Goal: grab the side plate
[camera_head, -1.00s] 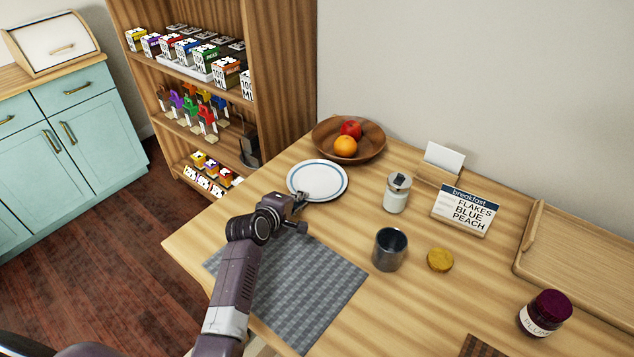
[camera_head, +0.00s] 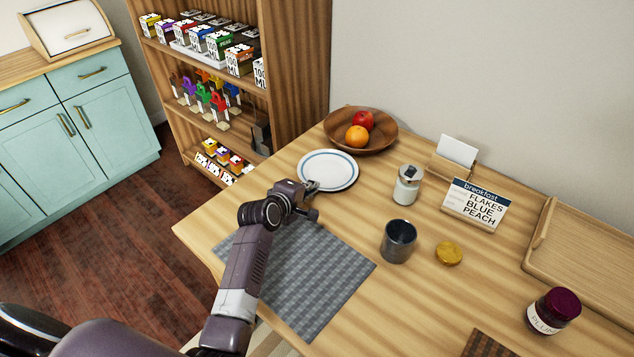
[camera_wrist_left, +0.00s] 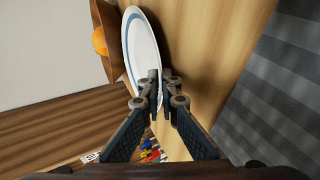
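The side plate (camera_head: 328,170) is white with a blue ring and lies flat on the wooden table, in front of the fruit bowl. My left gripper (camera_head: 313,186) is at the plate's near rim. In the left wrist view the fingers (camera_wrist_left: 161,76) are almost together, one on each side of the rim of the plate (camera_wrist_left: 141,50), and seem to pinch it. The fingers hide part of that rim. My right gripper is not in view.
A wooden bowl (camera_head: 380,141) with fruit stands behind the plate. A glass jar (camera_head: 407,186), a grey cup (camera_head: 398,242) and a yellow lid (camera_head: 449,254) stand to the right. A grey woven mat (camera_head: 310,285) lies below my left arm. A shelf (camera_head: 298,75) stands behind the table.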

